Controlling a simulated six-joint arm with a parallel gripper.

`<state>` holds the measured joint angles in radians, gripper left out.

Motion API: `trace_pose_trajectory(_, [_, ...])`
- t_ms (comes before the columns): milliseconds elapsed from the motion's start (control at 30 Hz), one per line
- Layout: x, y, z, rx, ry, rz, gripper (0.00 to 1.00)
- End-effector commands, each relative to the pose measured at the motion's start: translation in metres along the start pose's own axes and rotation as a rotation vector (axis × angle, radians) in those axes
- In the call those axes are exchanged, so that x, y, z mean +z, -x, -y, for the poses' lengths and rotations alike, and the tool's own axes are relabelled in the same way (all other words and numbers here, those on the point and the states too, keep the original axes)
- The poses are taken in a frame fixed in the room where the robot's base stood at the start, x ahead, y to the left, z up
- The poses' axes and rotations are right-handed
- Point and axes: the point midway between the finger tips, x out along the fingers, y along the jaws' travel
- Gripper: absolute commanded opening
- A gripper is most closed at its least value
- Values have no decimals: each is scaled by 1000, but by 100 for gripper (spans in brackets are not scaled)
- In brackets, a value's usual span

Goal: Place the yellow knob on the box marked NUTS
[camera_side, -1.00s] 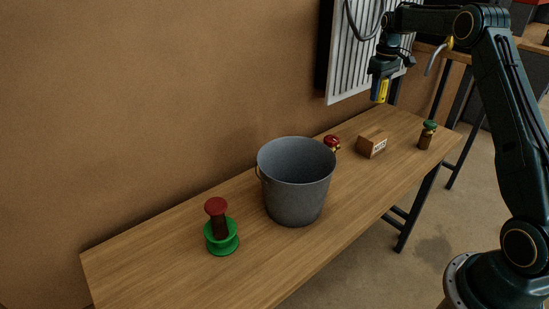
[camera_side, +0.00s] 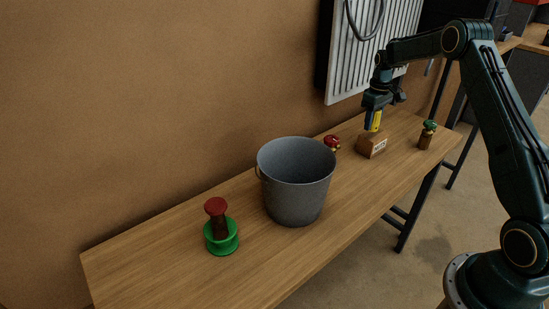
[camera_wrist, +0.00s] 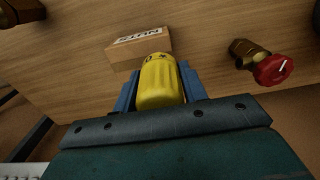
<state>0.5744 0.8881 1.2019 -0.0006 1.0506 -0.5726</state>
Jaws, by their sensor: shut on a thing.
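The yellow knob (camera_wrist: 158,82) is between the blue fingers of my gripper (camera_wrist: 158,88) in the wrist view, and the fingers are shut on it. In the side view my gripper (camera_side: 375,118) points down at the far end of the table, with the yellow knob (camera_side: 376,121) below it. The box also shows in the wrist view (camera_wrist: 140,48), partly behind the knob. I cannot tell whether knob and box touch.
A grey bucket (camera_side: 297,182) stands mid-table. A valve with a red handwheel (camera_side: 332,143) is left of the box, and one with a green top (camera_side: 427,134) is right. A red-topped post on a green spool (camera_side: 221,232) stands at the near left.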

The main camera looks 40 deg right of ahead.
Motion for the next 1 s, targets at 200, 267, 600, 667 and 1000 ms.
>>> trace_pose_trajectory(200, [0,-25,0,-1,0,1,17])
trace_pose_trajectory(267, [0,-28,0,0,0,0,17])
trace_pose_trajectory(600, [0,-30,0,0,0,0,17])
trace_pose_trajectory(667, [0,-31,0,0,0,0,17])
trace_pose_trajectory(1000, [0,-33,0,0,0,1,64])
